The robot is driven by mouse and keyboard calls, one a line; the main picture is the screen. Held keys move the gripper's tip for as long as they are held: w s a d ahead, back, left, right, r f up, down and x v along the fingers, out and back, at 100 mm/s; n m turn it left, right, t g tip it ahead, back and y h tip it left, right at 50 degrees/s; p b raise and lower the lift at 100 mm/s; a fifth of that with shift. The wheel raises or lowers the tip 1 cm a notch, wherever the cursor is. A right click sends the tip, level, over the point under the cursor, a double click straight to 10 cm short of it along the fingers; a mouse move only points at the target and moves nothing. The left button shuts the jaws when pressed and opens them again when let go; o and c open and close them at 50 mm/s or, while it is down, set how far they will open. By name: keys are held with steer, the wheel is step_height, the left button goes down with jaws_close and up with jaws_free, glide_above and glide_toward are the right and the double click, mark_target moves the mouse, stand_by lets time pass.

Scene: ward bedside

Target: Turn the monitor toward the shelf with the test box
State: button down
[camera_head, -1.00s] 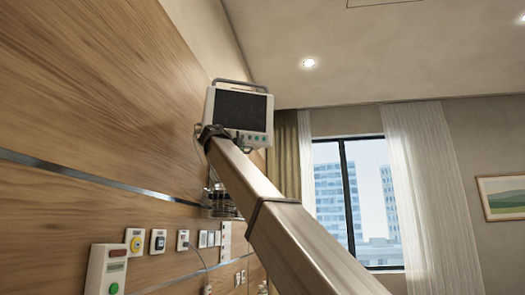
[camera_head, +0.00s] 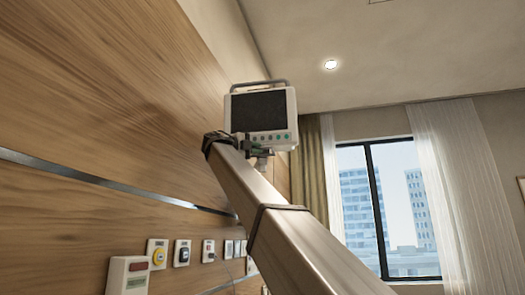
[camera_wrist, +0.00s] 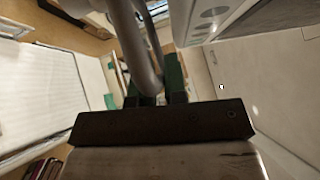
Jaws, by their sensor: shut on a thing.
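The monitor (camera_head: 262,112) is a white box with a dark screen, a row of buttons below it and a grey handle on top. It is mounted high beside the wood-panelled wall, its screen facing my head camera. My gripper (camera_head: 250,148) is at its lower edge, at the end of my raised arm. In the wrist view my gripper's green fingers (camera_wrist: 160,88) are shut on a grey curved bar (camera_wrist: 143,45) beside the monitor's white casing (camera_wrist: 215,20). The exact contact is partly hidden. I cannot make out the shelf or test box.
The wall panel (camera_head: 120,110) runs close along the left of my arm. Wall devices, including a yellow-button unit (camera_head: 157,254), sit low on it. Curtains and a window (camera_head: 385,200) are behind. The wrist view shows a large white surface (camera_wrist: 45,90) and some books (camera_wrist: 42,168).

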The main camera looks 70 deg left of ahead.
steer(key=shift+f, duration=0.1)
steer(key=c, duration=1.2)
jaws_free()
steer(key=shift+o, duration=0.2)
steer(key=v, duration=1)
steer(key=shift+s, duration=0.4)
